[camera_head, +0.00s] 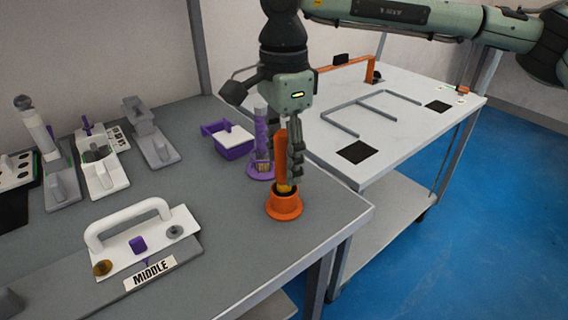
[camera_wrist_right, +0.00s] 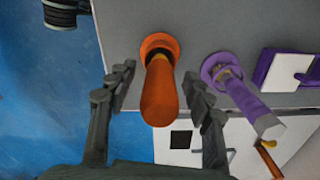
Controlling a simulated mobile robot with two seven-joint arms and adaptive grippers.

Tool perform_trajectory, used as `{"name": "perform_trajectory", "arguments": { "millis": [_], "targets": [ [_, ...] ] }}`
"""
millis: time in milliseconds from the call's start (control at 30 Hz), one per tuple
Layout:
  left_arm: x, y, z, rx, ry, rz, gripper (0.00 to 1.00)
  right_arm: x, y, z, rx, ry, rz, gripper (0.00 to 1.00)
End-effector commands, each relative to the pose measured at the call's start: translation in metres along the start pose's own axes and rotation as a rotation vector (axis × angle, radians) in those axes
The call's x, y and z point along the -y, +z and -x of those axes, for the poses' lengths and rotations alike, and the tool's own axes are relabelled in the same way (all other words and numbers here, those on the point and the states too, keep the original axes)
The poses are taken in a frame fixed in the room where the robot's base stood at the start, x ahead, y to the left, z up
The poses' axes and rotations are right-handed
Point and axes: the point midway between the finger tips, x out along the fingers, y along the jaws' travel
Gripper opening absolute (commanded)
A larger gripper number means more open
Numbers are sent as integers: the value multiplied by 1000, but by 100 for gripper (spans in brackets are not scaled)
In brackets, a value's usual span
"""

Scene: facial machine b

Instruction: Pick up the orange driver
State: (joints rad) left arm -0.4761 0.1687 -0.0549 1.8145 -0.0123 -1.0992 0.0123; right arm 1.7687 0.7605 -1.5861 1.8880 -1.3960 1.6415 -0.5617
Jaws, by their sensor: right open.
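The orange driver (camera_head: 281,152) stands upright in an orange round holder (camera_head: 284,207) near the right front edge of the grey table. My right gripper (camera_head: 284,160) is above the holder with its fingers on either side of the driver. In the right wrist view the driver (camera_wrist_right: 159,92) lies between the two spread fingers of my right gripper (camera_wrist_right: 160,90), with a gap on each side. The gripper is open. My left gripper is not in view.
A purple driver (camera_head: 261,132) stands in a purple holder (camera_head: 259,169) close behind. A purple bin (camera_head: 231,149) is beside it. A white-handled plate (camera_head: 130,240) marked MIDDLE lies front left. A white table (camera_head: 400,130) adjoins at right.

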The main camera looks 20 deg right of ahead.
Motion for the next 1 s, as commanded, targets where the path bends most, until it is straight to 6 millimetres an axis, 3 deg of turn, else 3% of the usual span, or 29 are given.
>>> {"name": "perform_trajectory", "arguments": {
  "millis": [300, 733, 1000],
  "targets": [
    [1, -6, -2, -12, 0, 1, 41, 0, 0, -8, 0, -1, 0, 52],
    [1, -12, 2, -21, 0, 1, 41, 0, 0, -8, 0, -1, 0, 0],
    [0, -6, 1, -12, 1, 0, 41, 0, 0, -7, 1, -2, 1, 0]
  ]
}}
